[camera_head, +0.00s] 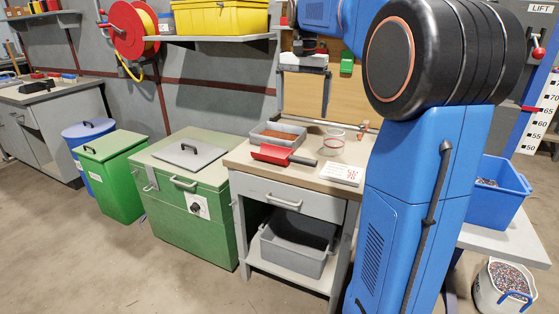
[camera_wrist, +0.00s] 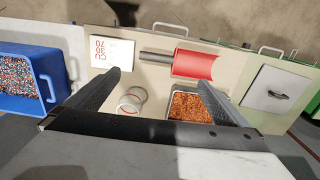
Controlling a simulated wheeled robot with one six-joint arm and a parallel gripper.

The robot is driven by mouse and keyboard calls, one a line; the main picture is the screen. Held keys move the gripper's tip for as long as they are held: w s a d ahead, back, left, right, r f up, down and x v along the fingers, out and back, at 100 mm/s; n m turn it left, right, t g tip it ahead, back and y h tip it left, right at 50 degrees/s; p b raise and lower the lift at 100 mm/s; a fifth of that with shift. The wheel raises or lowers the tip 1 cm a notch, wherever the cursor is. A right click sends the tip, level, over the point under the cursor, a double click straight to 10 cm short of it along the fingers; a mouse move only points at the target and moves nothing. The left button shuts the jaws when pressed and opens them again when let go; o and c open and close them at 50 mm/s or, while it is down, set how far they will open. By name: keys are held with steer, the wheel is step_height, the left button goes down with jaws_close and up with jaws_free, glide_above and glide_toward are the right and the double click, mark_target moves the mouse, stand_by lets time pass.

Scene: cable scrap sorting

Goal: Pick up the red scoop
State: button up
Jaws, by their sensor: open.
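The red scoop (camera_head: 270,153) lies on the worktop of the small drawer bench, with its dark handle pointing right in the head view. In the wrist view the scoop (camera_wrist: 196,65) lies ahead of the fingertips, its grey handle pointing left. My gripper (camera_wrist: 158,78) is open and empty, its two fingers spread wide. In the head view my gripper (camera_head: 304,61) hangs above the back of the bench, apart from the scoop. My arm hides part of the bench's right side.
A grey tray of copper granules (camera_head: 277,134) sits behind the scoop, with a clear cup (camera_head: 334,143) to its right. A white card (camera_head: 341,172) lies at the front right. A green cabinet (camera_head: 179,176) stands left, and a blue bin (camera_head: 495,188) right.

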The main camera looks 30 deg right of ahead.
glide_above(303, 158)
steer(key=f, duration=0.8)
steer(key=w+f, duration=0.1)
steer(key=f, duration=0.3)
steer(key=shift+a, duration=0.25)
steer(key=shift+s+d+f, duration=0.15)
steer(key=shift+s+f, duration=0.05)
steer(key=shift+f, duration=1.15)
steer(key=shift+s+d+f, duration=0.1)
steer(key=shift+s+f, duration=0.05)
steer(key=shift+f, duration=1.2)
steer(key=shift+c, duration=0.6)
steer(key=c, duration=1.3)
steer(key=shift+r, duration=5.05)
steer(key=shift+c, duration=0.2)
